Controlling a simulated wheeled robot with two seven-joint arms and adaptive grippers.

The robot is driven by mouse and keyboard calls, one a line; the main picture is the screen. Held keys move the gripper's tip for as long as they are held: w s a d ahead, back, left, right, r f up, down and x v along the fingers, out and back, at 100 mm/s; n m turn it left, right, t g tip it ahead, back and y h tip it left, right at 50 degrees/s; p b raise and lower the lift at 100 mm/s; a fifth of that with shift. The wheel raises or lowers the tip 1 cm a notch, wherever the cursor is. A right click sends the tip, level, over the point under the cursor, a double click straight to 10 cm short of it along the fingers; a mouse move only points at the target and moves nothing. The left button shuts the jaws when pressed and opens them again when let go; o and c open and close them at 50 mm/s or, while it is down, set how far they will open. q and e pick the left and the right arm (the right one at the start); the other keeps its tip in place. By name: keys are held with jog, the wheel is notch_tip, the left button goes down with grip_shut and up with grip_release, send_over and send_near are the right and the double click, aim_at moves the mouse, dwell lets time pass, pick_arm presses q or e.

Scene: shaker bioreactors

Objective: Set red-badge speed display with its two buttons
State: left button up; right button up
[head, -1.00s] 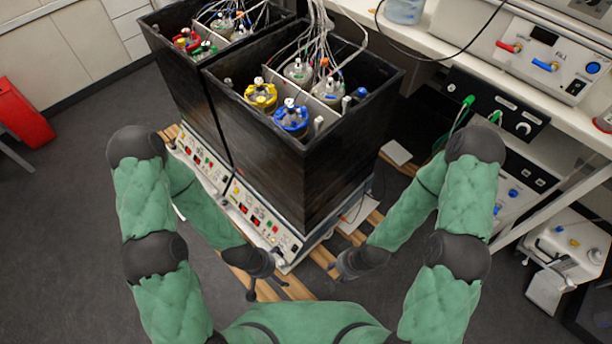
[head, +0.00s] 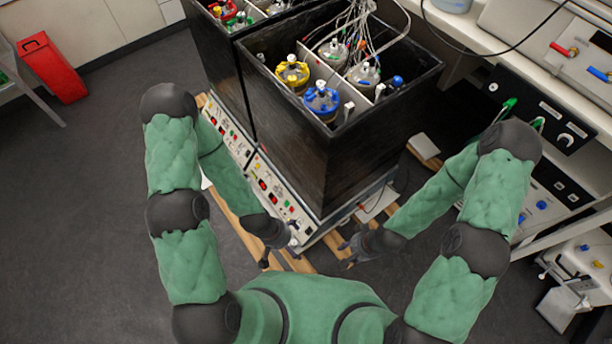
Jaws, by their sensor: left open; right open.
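Two shaker control panels run along the base of the black boxes: a nearer one (head: 278,196) and a farther one (head: 228,130). Each carries small red displays and several coloured buttons. The badges are too small to tell, so I cannot say which display is the red-badge one. My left gripper (head: 289,246) is open and empty, close to the near end of the nearer panel; whether it touches is unclear. My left forearm passes in front of part of the panels. My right gripper (head: 347,254) is open and empty, to the right of the left one, beyond the shaker's near corner.
The near black box (head: 340,160) holds several capped vessels with tubes and cables. A wooden pallet (head: 318,243) lies under the shakers. The lab bench (head: 470,30) with devices stands on the right. A red bin (head: 52,68) is at far left; the floor between is clear.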

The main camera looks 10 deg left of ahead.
dwell(0.9)
pick_arm(q)
grip_shut()
dwell(1.4)
